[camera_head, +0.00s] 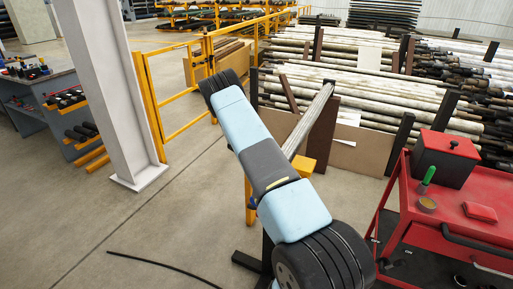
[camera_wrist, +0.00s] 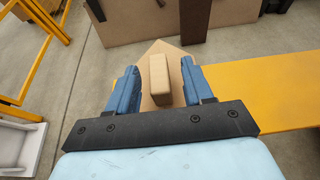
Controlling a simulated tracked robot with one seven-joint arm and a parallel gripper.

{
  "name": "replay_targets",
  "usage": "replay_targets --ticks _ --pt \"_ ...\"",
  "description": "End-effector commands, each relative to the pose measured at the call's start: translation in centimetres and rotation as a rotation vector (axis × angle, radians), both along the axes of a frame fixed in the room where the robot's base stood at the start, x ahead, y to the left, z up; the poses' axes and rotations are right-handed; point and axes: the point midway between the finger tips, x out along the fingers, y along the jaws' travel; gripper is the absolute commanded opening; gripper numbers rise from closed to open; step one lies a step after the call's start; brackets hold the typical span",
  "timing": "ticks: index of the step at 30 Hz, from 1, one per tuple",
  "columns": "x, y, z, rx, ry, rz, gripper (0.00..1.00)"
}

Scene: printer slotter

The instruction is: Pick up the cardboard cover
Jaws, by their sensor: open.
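In the wrist view, my gripper (camera_wrist: 154,86) is open, with its two blue fingers apart. A small tan block-shaped piece (camera_wrist: 159,76) shows between the fingers, with gaps on both sides. A flat, lighter tan piece (camera_wrist: 160,48) shows behind and around it. Either could be the cardboard cover; I cannot tell which. My black gripper base hides the lower part of the flat piece. In the head view my own arm crosses the middle, and neither my fingers nor the tan pieces can be made out.
A yellow beam (camera_wrist: 260,93) lies close to the right of my gripper. Brown boards (camera_head: 351,150) lean against stacked pipes (camera_head: 390,90). A red tool cart (camera_head: 470,215) stands at the right, a white column (camera_head: 115,90) and yellow railing (camera_head: 185,130) at the left. Open floor lies lower left.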

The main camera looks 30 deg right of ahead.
Motion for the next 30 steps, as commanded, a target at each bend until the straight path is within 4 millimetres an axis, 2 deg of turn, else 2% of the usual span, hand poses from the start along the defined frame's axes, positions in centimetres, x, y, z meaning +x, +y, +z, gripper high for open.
replay_targets --ticks 8,23,30 --pt "0.15 -0.11 -0.09 0.0 0.0 0.001 0.5" --pt "0.15 -0.08 -0.08 0.0 0.0 0.001 0.02" --pt "0.15 -0.05 -0.07 0.0 0.0 0.001 0.0"
